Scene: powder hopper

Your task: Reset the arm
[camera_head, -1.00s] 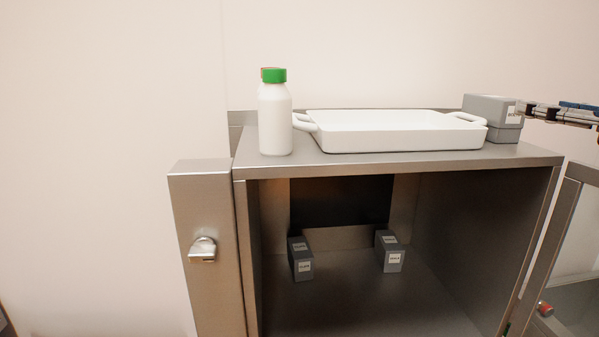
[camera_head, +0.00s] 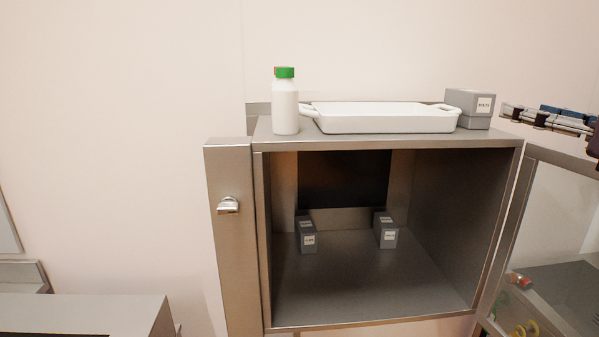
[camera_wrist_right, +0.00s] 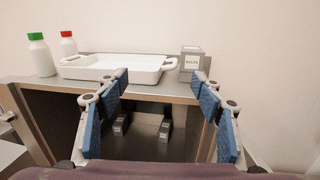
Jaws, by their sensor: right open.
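My right gripper (camera_head: 508,112) is at the right edge of the head view, open and empty, a short way right of a labelled grey box (camera_head: 467,110). In the right wrist view its two blue-padded fingers (camera_wrist_right: 160,80) are spread wide with nothing between them. The box stands on top of a metal cabinet (camera_head: 390,142), and it also shows in the right wrist view (camera_wrist_right: 191,64), beyond the fingers. My left gripper is not in view.
A white tray (camera_head: 385,124) and a green-capped white bottle (camera_head: 285,108) stand on the cabinet. A red-capped bottle (camera_wrist_right: 68,43) shows in the wrist view. Two small grey boxes (camera_head: 308,238) (camera_head: 386,234) stand inside the open cabinet. A glass-paned door (camera_head: 545,230) stands open at right.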

